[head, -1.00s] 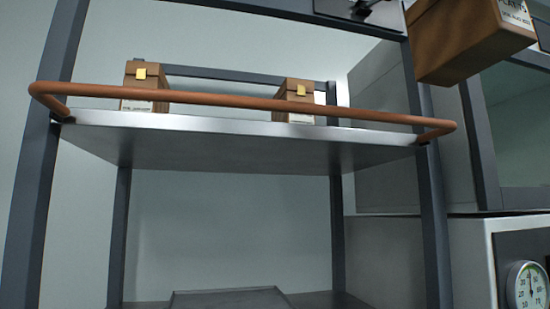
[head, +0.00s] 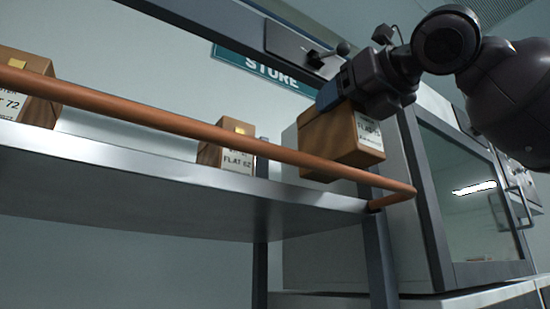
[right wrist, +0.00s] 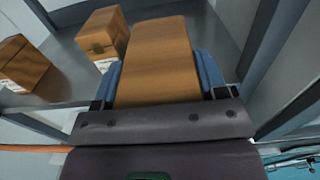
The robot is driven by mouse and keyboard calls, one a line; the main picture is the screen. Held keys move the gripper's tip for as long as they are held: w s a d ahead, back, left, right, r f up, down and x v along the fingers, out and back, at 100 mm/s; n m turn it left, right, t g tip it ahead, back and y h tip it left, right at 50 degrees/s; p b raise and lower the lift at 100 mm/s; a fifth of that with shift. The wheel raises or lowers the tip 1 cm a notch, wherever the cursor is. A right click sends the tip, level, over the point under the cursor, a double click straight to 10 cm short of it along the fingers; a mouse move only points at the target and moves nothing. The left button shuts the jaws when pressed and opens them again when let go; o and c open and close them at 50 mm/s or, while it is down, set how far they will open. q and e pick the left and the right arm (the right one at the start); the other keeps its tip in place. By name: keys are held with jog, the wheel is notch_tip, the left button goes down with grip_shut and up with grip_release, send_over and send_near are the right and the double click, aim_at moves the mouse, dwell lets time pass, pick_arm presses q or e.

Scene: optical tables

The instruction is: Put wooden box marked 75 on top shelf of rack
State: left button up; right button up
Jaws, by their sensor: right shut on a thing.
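My right gripper (head: 335,95) is shut on a brown wooden box (head: 340,140) with a white label whose number I cannot read. The box is at the right end of the rack's top shelf (head: 185,190), level with the copper-coloured front rail (head: 200,130). Box and rail overlap in the head view, and I cannot tell whether the box touches the shelf. In the right wrist view the held box (right wrist: 155,60) lies between blue fingers, with the shelf surface (right wrist: 70,75) beyond. My left gripper is not in view.
Two similar boxes stand on the shelf: one marked 72 (head: 25,85) at the left and one marked 62 (head: 228,148) mid-shelf. A STORE sign (head: 265,70) hangs behind.

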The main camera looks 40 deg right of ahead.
aim_at(330, 125)
jog(key=w, duration=0.5)
jog(key=w+d+f+p, duration=0.1)
jog(key=w, duration=0.4)
jog(key=w+p, duration=0.1)
jog(key=w, duration=0.4)
jog(key=shift+w+d+f, duration=0.25)
jog(key=shift+d+f, duration=0.05)
jog(key=shift+f, duration=0.05)
jog(key=o, duration=1.2)
jog(key=shift+o, duration=0.2)
jog(key=s, duration=0.4)
jog(key=s+a+b, duration=0.1)
jog(key=s, duration=0.3)
jog(key=s+b, duration=0.1)
jog(key=s, duration=0.3)
jog(key=shift+a, duration=0.15)
jog(key=shift+r, duration=0.1)
